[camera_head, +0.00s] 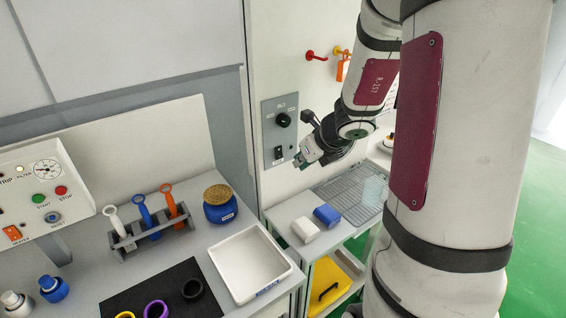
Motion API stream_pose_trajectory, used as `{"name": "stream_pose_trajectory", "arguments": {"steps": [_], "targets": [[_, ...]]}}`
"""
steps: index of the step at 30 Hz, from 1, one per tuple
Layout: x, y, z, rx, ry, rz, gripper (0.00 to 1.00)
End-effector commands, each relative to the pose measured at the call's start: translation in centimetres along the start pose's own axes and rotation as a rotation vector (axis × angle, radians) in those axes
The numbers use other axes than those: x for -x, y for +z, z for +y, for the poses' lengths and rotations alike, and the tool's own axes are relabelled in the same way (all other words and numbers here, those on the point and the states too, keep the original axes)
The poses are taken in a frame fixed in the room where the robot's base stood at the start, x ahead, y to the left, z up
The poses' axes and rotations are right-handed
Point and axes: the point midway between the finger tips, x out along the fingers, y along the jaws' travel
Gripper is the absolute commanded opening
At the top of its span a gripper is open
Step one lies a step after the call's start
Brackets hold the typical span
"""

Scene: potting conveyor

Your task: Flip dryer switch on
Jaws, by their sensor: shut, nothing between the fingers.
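A grey wall panel (268,129) carries a dark round knob (283,119) and, below it, a small switch (278,153) with a dark plate and a pale part. The panel's label is too small to read, so I cannot tell if this is the dryer switch, nor its on or off position. My gripper (299,160) is shut and empty, just right of the small switch and close to the panel; I cannot tell if it touches. A control box (32,188) at far left has a gauge, green and red buttons and an orange switch (14,234).
A bench holds a tool rack (152,240), a blue jar (219,209), a white tray (262,262) and a black mat (150,288) with rings.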

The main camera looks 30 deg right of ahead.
Motion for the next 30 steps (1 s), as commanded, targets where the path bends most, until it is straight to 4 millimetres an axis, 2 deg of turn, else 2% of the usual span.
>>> {"name": "stream_pose_trajectory", "arguments": {"steps": [1, 7, 15, 30], "targets": [[-1.5, 0.0, 0.0, -0.002, 0.001, 0.002, 0.0], [-5.0, 0.2, 0.1, 0.0, 0.003, 0.001, 0.0], [-6.7, 2.5, 0.0, 0.001, 0.001, 0.0, 0.0], [-7.2, 2.9, 0.0, 0.001, 0.0, -0.001, 0.0]]}}
